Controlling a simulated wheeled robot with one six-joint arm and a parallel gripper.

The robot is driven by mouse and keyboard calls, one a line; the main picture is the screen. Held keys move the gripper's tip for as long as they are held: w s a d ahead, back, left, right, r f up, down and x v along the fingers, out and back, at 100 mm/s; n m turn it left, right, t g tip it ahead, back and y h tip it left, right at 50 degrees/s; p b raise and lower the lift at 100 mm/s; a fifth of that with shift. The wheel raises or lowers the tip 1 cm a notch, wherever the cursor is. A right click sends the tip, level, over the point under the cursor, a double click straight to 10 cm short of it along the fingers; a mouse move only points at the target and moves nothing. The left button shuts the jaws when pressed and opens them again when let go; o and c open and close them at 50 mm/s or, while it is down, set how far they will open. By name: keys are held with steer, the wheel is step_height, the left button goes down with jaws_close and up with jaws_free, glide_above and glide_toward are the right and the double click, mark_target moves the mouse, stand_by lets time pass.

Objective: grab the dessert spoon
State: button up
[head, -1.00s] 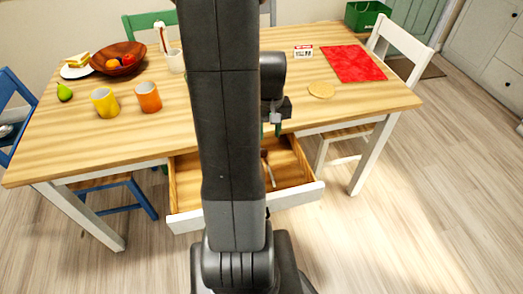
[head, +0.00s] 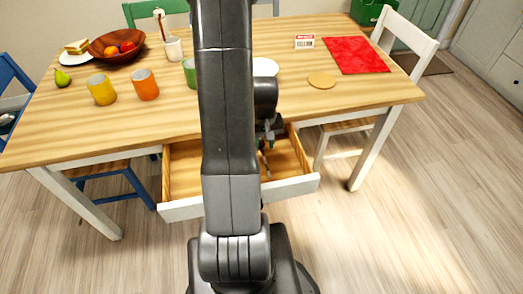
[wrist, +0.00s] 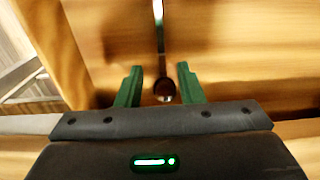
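The dessert spoon (wrist: 158,25) lies in the open wooden drawer. In the wrist view its thin metal handle runs up from between my fingers, and a dark rounded end (wrist: 165,90) shows between the fingertips. In the head view only a thin sliver of it (head: 266,165) shows beside my arm. My gripper (wrist: 158,85) is open, its two green fingers on either side of the spoon with gaps on both sides. In the head view my gripper (head: 266,143) is at the drawer, partly hidden by my arm.
The drawer (head: 182,208) sticks out from under the wooden table (head: 120,128), its walls close around my gripper. On the table are a yellow mug (head: 101,90), an orange mug (head: 145,84), a green mug (head: 190,72), a fruit bowl (head: 103,54) and a red mat (head: 352,55).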

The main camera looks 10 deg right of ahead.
mark_target(263, 154)
steer(key=shift+a+f, duration=0.15)
steer(key=shift+f, duration=1.75)
jaws_close()
steer(key=shift+r, duration=0.15)
